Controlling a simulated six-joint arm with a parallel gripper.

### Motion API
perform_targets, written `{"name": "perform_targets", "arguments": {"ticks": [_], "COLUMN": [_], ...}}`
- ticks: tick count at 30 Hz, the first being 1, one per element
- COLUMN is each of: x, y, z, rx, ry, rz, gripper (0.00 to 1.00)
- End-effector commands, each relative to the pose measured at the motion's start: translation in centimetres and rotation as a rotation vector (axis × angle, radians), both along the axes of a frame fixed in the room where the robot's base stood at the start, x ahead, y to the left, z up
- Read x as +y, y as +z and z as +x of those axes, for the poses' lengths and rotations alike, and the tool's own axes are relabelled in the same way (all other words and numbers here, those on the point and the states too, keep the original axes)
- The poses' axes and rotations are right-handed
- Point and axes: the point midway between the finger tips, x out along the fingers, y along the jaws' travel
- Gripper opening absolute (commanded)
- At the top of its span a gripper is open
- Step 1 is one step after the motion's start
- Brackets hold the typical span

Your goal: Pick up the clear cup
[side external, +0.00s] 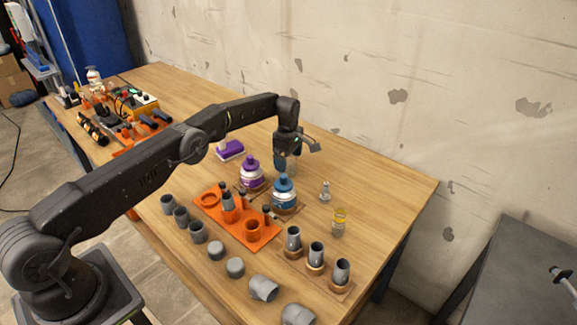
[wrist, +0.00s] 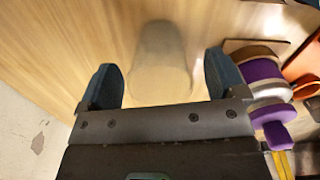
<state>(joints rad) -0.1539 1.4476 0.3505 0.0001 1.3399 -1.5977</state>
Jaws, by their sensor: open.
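The clear cup (wrist: 160,50) shows in the wrist view as a see-through, greyish tumbler over the wooden table. It lies ahead of and partly between the two blue fingers of my gripper (wrist: 163,75), with a visible gap on each side. In the side external view my gripper (side external: 281,162) points down near the back of the table, behind the blue-capped bottle. There the cup is hard to make out around the fingers. My gripper is open and holds nothing. I cannot tell how far down the cup's wall the fingers reach.
A purple bottle (side external: 250,172) and a blue bottle (side external: 284,193) stand close in front of my gripper. The purple one is beside the right finger in the wrist view (wrist: 265,75). An orange tray (side external: 262,241), grey pipe fittings (side external: 235,267) and a small glass bottle (side external: 325,191) stand nearer.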

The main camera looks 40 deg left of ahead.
Motion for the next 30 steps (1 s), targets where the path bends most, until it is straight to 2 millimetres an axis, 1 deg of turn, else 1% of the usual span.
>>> {"name": "perform_targets", "arguments": {"ticks": [2,19,26,30], "x": [0.0,0.0,-0.01,0.0], "y": [0.04,0.07,0.14,0.67], "z": [0.01,0.0,0.01,0.05], "rx": [0.0,0.0,0.0,-0.001], "ry": [0.0,0.0,0.0,0.0], "rz": [0.0,0.0,0.0,0.0], "gripper": [0.89,0.36,0.36,0.36]}}
